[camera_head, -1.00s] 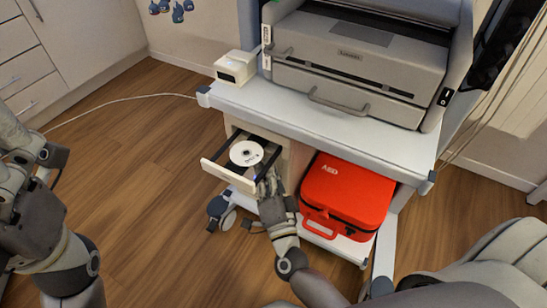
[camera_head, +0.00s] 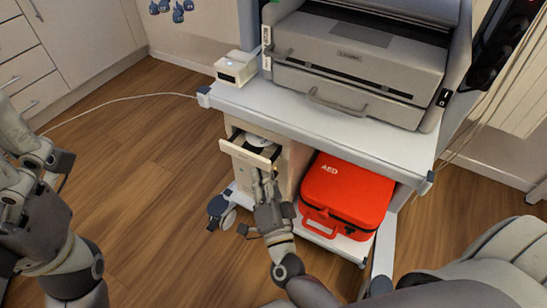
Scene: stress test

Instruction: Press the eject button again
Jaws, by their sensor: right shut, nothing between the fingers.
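The disc drive tray (camera_head: 246,154) sticks out a short way from the front of a pale computer unit (camera_head: 243,172) on the cart's lower level. A white disc (camera_head: 257,140) lies in the tray, partly covered by the cart top. My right gripper (camera_head: 265,178) is shut and empty, with its fingertips at the unit's front, just below the right end of the tray. I cannot tell whether the fingertips touch it. The eject button cannot be made out. My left gripper (camera_head: 57,174) hangs at the left edge, far from the cart, and its fingers are unclear.
A printer (camera_head: 350,75) and a small white device (camera_head: 236,67) stand on the cart top (camera_head: 290,115), above the unit. A red AED case (camera_head: 345,190) sits on the shelf to the right of my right gripper. The wooden floor between my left gripper and the cart is clear.

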